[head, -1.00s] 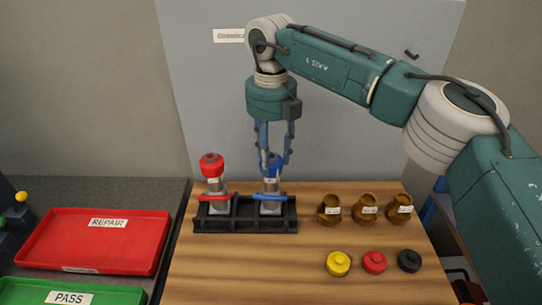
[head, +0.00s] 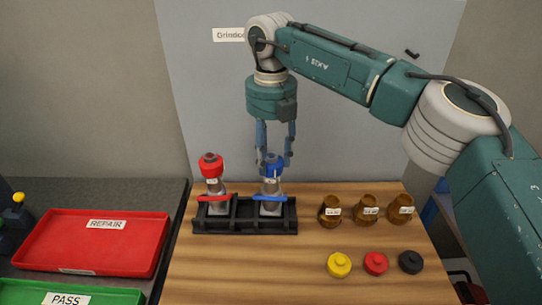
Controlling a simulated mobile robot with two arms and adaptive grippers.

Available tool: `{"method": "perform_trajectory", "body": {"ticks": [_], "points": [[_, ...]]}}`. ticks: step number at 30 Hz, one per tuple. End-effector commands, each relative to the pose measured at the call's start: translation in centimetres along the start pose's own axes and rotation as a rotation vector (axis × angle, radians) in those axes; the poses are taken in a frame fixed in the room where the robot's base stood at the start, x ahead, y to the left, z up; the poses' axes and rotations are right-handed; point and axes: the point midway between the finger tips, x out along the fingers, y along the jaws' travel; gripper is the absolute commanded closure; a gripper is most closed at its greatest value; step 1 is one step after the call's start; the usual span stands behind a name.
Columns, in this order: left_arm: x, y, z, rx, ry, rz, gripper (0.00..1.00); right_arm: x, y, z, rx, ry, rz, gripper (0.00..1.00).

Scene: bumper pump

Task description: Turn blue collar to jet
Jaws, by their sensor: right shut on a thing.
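A pump with a blue collar (head: 272,169) stands upright in the right slot of a black rack (head: 246,226), with a blue band around its base. My right gripper (head: 274,160) comes down from above and is shut on the blue collar. Its fingers cover part of the collar, so its setting cannot be read. A second pump with a red collar (head: 210,164) stands upright in the left slot, apart from the gripper. My left gripper is not in view.
Brown labelled bottles (head: 366,209) stand right of the rack. Yellow (head: 339,264), red (head: 376,263) and black (head: 410,262) caps lie in front of them. A red REPAIR tray (head: 95,245) and a green PASS tray (head: 85,294) lie at left. Wood in front of the rack is clear.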

Motion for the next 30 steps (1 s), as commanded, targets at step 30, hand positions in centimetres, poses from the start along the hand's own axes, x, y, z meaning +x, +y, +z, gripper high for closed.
{"method": "perform_trajectory", "body": {"ticks": [30], "points": [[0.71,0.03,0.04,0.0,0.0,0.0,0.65,-0.14,-0.01,0.05,0.151,-0.003,0.001,0.83]]}}
